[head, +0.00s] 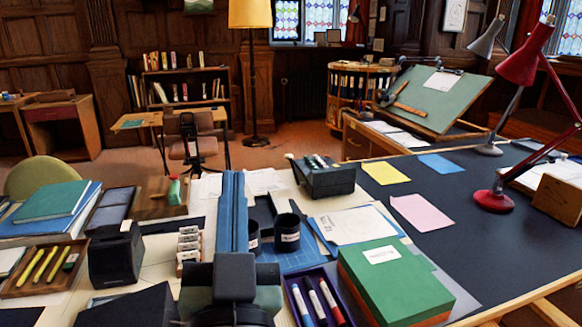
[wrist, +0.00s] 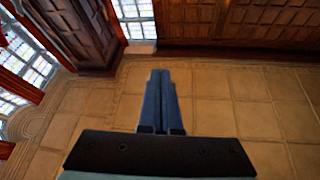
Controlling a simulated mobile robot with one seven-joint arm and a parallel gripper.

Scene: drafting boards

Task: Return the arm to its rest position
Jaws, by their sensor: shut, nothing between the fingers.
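My gripper (head: 233,176) stands in the middle of the head view, above the cluttered desk. Its two long blue fingers lie side by side, pressed together, with nothing held. In the wrist view my gripper (wrist: 160,74) also shows shut and empty, its fingers clear of any object. The dark gripper body shows below the fingers in both views. Part of the desk behind the gripper is hidden in the head view.
Black cups (head: 287,232) stand just right of my gripper, and a black box (head: 116,254) stands to its left. A green box (head: 393,281) and a pen tray (head: 292,281) lie at front right. A red lamp (head: 493,199) stands farther right. The wrist view shows a tan panelled surface (wrist: 245,85).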

